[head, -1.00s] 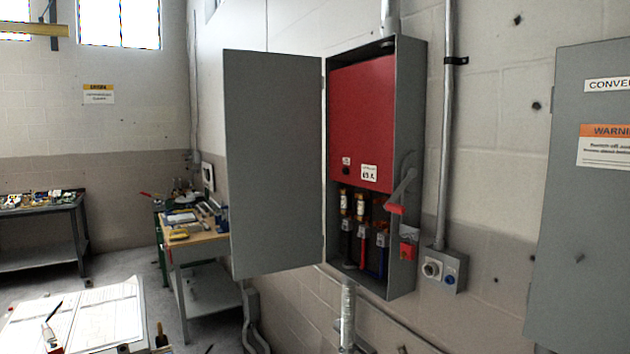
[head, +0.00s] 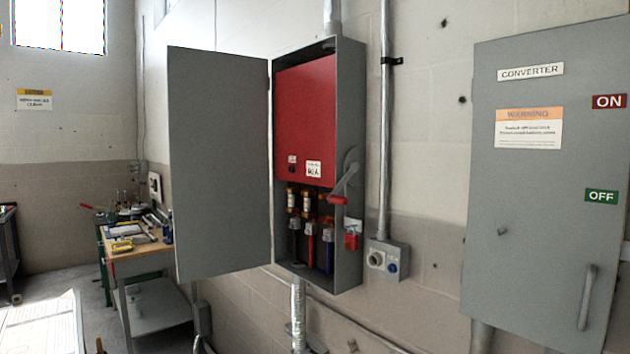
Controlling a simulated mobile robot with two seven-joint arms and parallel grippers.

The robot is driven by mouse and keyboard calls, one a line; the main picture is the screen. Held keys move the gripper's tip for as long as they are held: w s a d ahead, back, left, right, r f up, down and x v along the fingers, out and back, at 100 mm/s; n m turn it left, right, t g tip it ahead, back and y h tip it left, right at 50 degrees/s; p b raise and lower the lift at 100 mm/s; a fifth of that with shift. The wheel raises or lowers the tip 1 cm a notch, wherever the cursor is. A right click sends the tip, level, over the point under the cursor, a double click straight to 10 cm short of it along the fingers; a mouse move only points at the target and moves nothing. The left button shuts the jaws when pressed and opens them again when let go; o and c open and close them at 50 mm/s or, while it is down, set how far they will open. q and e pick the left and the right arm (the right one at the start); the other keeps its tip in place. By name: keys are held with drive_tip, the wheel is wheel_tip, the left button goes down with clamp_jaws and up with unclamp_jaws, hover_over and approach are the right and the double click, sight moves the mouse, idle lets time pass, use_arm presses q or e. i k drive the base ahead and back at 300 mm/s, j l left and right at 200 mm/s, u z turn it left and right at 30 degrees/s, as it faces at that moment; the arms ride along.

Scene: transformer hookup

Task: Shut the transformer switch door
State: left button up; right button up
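The transformer switch box (head: 350,100) is a grey metal cabinet on the wall, near the middle of the head view. Its grey door (head: 220,165) stands wide open, swung out to the left on its left-side hinge. Inside are a red panel (head: 305,120) and, below it, fuses with black, red and blue cables (head: 311,240). A lever with a red grip (head: 337,200) is on the box's right side, with a red tag-like piece (head: 351,241) below it. Neither of my grippers is in view.
A closed grey converter cabinet (head: 530,220) is on the wall at the right. A small grey control box (head: 387,260) and a vertical conduit (head: 385,130) lie between the two. A cluttered workbench (head: 130,250) stands behind the door at left. A white sheet (head: 40,325) shows at lower left.

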sight(218, 106)
drive_tip(key=u, duration=0.2)
drive_tip(key=i+j+u, duration=0.75)
drive_tip(key=u, duration=0.15)
drive_tip(key=i, duration=0.1)
